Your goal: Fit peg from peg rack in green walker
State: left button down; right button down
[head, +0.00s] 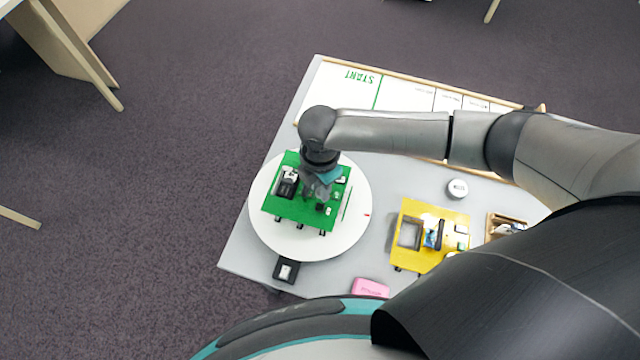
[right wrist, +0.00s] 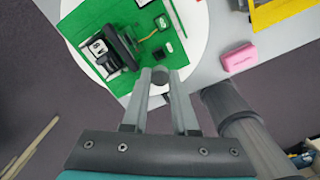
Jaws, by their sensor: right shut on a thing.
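The green walker (head: 285,207), a flat green board with black and white parts, sits on a white round plate (head: 344,240) on the table. It also shows at the top of the right wrist view (right wrist: 88,22). My right gripper (head: 318,192) is over the walker in the head view and hides part of it. My left gripper is out of view.
A yellow board (head: 408,262) with parts and a wooden tray (head: 491,224) of small items stand at right. A pink block (head: 370,287), a black box (head: 287,270) and a round grey-white item (head: 457,188) lie on the table. A white START board (head: 340,92) is at the back.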

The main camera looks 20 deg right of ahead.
notch_tip(320, 180, down, 4)
jog(key=b, duration=0.3)
jog(key=shift+r, duration=0.2)
notch_tip(320, 180, down, 2)
jog(key=shift+f+b, duration=0.15)
jog(key=shift+b, duration=0.65)
jog(key=shift+r, duration=0.2)
jog(key=shift+f+p, duration=0.2)
jog(key=shift+p, duration=0.3)
jog(key=shift+f, duration=0.55)
jog(key=shift+f, duration=0.3)
dwell(1.2)
jog(key=c, duration=0.6)
grip_release()
jog(key=shift+r, duration=0.15)
